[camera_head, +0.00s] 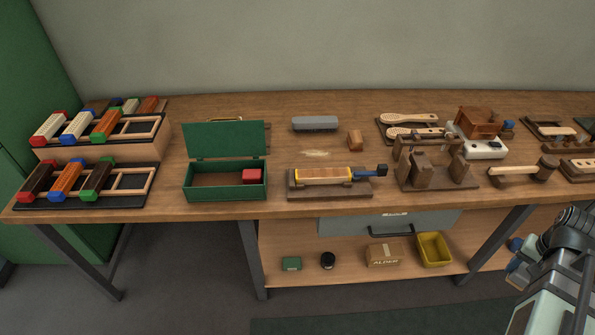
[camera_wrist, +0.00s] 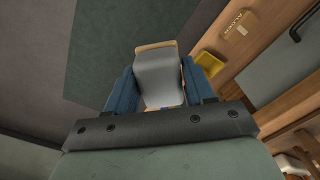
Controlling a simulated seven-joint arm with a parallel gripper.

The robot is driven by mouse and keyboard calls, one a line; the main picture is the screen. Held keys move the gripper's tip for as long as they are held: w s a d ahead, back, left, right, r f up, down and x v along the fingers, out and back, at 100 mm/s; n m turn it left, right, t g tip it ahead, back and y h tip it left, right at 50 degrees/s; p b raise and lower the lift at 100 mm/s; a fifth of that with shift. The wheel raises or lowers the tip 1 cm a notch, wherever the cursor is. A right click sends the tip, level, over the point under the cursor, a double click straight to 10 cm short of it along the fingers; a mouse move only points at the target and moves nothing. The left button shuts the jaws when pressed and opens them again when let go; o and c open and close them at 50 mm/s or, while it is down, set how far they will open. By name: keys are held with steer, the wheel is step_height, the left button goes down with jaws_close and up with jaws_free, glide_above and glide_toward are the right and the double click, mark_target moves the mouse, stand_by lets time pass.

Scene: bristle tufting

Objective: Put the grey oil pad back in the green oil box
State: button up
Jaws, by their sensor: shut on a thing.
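The green oil box (camera_head: 226,190) stands on the bench left of centre with its lid (camera_head: 226,141) raised at the back. A red block (camera_head: 252,176) sits inside at the right; the left part of the floor is bare. My gripper (camera_wrist: 158,88) has blue fingers and is shut on a grey pad (camera_wrist: 158,70) with a wood-coloured edge, which I take as the oil pad. In the head view my gripper (camera_head: 516,254) is at the lower right, in front of the bench and far from the box. The pad is not clear there.
A grey rounded block (camera_head: 314,123) and a small wooden block (camera_head: 355,140) lie behind a wooden fixture (camera_head: 330,190) right of the box. Brush racks (camera_head: 90,180) stand at the left. A yellow bin (camera_head: 434,249) and a carton (camera_head: 384,255) sit on the lower shelf.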

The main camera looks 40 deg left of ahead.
steer(key=w+a+r+m, duration=0.1)
steer(key=w+a+r, duration=0.1)
steer(key=w+r, duration=0.35)
steer(key=w+a+r+m, duration=0.1)
steer(key=w+a+r, duration=0.1)
steer(key=r, duration=0.6)
steer(key=s+a+r+n, duration=0.1)
steer(key=a+r+n, duration=0.3)
steer(key=a, duration=1.3)
steer(key=s+a+f+n, duration=0.15)
steer(key=s+a, duration=0.35)
steer(key=a, duration=0.6)
steer(key=s+a+n, duration=0.2)
steer(key=s+a, duration=0.3)
steer(key=a, duration=0.5)
steer(key=s+a+n, duration=0.2)
steer(key=s+a, duration=0.3)
steer(key=a, duration=0.6)
steer(key=s+a+f+n, duration=0.2)
steer(key=s+a+n, duration=0.8)
steer(key=s+a, duration=0.45)
steer(key=s+a+f+n, duration=0.3)
steer(key=s+a+n, duration=0.75)
steer(key=a, duration=0.75)
steer(key=shift+s+a+f, duration=0.1)
steer(key=shift+s+f, duration=0.05)
steer(key=shift+f, duration=2.25)
steer(key=shift+s+f, duration=0.1)
steer(key=shift+f, duration=2.25)
